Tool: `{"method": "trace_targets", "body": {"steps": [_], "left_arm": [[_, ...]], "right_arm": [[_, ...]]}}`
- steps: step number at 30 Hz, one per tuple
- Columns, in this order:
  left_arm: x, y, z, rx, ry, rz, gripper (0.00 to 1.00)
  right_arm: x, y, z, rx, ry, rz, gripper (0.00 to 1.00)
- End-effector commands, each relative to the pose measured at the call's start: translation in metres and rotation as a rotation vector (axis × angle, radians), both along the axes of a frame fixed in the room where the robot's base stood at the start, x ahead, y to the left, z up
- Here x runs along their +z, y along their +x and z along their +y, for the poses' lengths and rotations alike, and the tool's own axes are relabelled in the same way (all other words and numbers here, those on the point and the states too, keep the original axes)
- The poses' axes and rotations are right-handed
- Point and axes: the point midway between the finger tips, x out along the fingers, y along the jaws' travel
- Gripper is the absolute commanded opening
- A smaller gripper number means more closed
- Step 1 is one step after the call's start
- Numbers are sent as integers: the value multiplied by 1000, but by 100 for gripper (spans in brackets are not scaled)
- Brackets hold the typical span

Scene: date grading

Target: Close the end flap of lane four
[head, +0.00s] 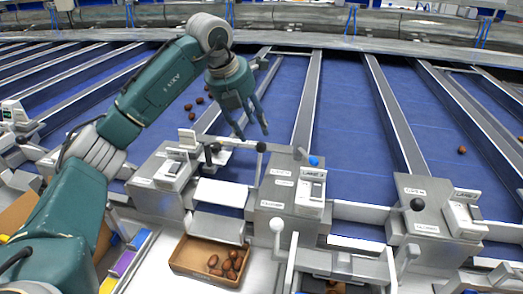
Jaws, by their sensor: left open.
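My left gripper (253,132) is open and empty, its blue fingers pointing down over the near end of a blue lane. Below its fingers, a pale metal bar (238,143) crosses that lane's end, between a black-knobbed lever (261,147) and a second dark lever. Gripper and bar look close together; I cannot tell whether they touch. A white plate (220,192) slopes below the lane end. Grey control boxes (290,192) stand between the lanes with small labels. The lane numbers are too small to read surely, so I cannot tell which flap is lane four's. My right gripper is not in view.
A cardboard box (176,262) with several brown dates stands below the white plate. Metal dividers (308,100) separate the blue lanes. Another grey box (422,215) with a black knob stands at right.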

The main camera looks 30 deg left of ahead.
Motion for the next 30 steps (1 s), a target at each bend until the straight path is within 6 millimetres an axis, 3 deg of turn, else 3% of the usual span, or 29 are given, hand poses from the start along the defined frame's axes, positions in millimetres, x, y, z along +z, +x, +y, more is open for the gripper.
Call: {"method": "trace_targets", "body": {"steps": [15,28,30], "left_arm": [[-78,32,-9,0,-1,4,43],[-89,37,-10,-1,-1,1,43],[-89,37,-10,0,-1,1,29]], "right_arm": [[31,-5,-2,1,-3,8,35],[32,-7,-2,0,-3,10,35],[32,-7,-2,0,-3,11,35]]}}
